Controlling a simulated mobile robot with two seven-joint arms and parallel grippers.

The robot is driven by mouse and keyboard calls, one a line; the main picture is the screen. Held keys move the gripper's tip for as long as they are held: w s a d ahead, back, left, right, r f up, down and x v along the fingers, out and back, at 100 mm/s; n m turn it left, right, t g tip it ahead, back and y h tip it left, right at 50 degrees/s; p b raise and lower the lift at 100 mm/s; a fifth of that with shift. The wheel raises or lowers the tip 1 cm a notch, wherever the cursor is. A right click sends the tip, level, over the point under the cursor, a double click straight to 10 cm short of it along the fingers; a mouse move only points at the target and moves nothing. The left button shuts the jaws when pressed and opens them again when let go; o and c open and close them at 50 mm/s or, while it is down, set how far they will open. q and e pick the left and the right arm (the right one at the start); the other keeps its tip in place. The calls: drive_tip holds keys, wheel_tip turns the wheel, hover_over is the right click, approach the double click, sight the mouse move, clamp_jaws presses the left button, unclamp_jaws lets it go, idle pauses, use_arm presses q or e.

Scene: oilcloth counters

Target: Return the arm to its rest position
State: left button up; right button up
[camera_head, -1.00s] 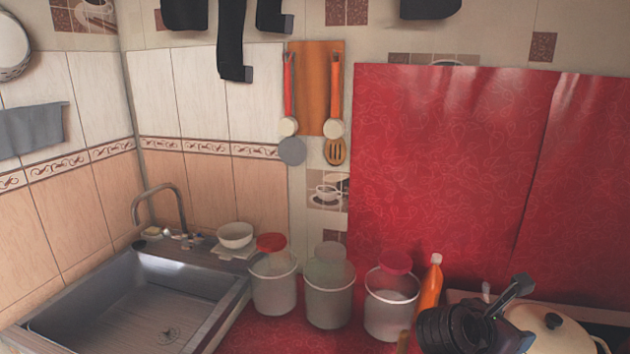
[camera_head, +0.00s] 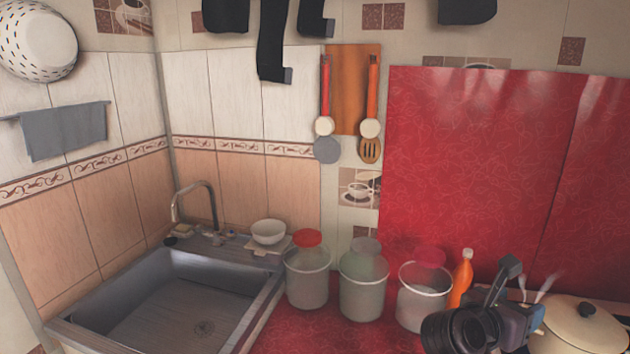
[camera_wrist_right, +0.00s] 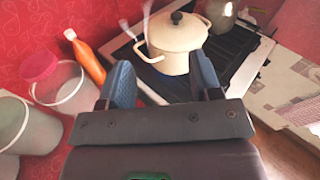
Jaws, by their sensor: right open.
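My right gripper (camera_head: 512,298) is in the lower right of the head view, in front of the stove area and left of the cream pot (camera_head: 585,328). In the right wrist view its two blue fingers stand wide apart, and the gripper (camera_wrist_right: 163,82) is open with nothing held between them. The cream pot (camera_wrist_right: 178,40) shows beyond the fingertips, on the dark stove (camera_wrist_right: 232,52). Most of my right arm is out of the picture. My left gripper is not in view.
An orange bottle (camera_head: 462,276) and several lidded canisters, one at the right (camera_head: 420,300), stand on the red counter (camera_head: 310,333) left of the gripper. A sink (camera_head: 180,305) and white bowl (camera_head: 268,232) are farther left. A red panel (camera_head: 470,160) rises behind.

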drive_tip(key=w+a+r+n+t+h, duration=0.25)
drive_tip(key=a+r+n+t, duration=0.25)
drive_tip(key=r+n+t, duration=0.6)
drive_tip(key=a+f+n+t+y, duration=0.35)
drive_tip(key=f+n+y, duration=0.4)
drive_tip(key=n, duration=0.65)
drive_tip(key=a+f+n+t+y, duration=0.2)
drive_tip(key=a+f+n+y, duration=0.25)
drive_tip(key=n+y, duration=0.75)
drive_tip(key=s+d+f+n+g, duration=0.1)
drive_tip(key=s+f+n+g, duration=0.3)
drive_tip(key=f, duration=0.5)
drive_tip(key=s+d+f+n+g, duration=0.1)
drive_tip(key=s+f+n+g, duration=0.25)
drive_tip(key=f+n, duration=0.4)
drive_tip(key=s+d+f+g+h, duration=0.2)
drive_tip(key=s+d+f+g, duration=0.2)
drive_tip(key=s+f, duration=0.9)
drive_tip(key=shift+d, duration=0.25)
drive_tip(key=shift+s+m, duration=0.1)
drive_tip(key=shift+m, duration=0.15)
